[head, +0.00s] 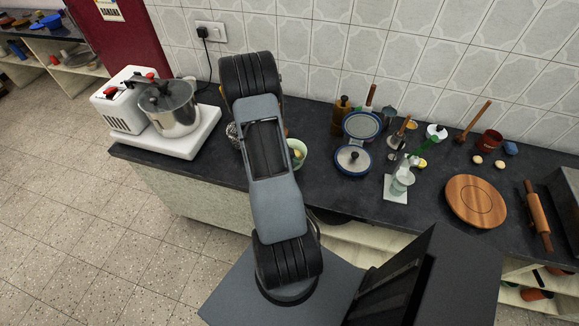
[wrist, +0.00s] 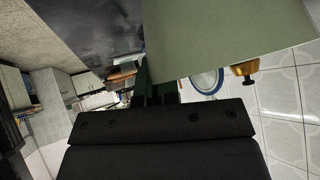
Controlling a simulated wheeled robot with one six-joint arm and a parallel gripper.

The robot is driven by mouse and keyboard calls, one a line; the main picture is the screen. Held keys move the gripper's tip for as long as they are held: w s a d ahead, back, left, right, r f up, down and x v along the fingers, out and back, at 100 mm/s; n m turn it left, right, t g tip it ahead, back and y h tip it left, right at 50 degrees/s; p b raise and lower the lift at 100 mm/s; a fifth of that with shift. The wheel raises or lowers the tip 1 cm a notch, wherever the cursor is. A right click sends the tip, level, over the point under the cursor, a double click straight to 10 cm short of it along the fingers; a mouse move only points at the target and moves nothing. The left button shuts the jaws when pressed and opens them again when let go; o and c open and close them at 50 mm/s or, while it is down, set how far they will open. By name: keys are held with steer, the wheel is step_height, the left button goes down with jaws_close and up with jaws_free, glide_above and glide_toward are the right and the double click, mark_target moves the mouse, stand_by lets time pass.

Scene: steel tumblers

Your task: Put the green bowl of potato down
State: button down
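The green bowl (head: 302,146) shows beside my arm in the head view, over the dark counter, with its left part hidden behind the arm. Something yellowish, likely the potato (head: 297,154), shows inside it. In the wrist view the bowl's pale green wall (wrist: 225,35) fills the upper middle, very close to the camera. My gripper (wrist: 157,92) has its fingers at the bowl's edge and appears shut on it. The fingers are hidden behind my arm in the head view. I cannot tell whether the bowl touches the counter.
The tiled wall (head: 400,50) is behind.

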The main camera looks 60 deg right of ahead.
steer(key=shift+w+d+f+b, duration=0.25)
steer(key=shift+f+b, duration=0.15)
steer(key=shift+f, duration=0.15)
steer(key=f+b, duration=0.3)
steer(key=shift+w+d, duration=0.2)
steer(key=shift+f+b, duration=0.25)
steer(key=shift+b, duration=0.3)
steer(key=shift+r, duration=0.1)
steer(key=c, duration=1.4)
jaws_free()
steer(key=shift+o, duration=0.2)
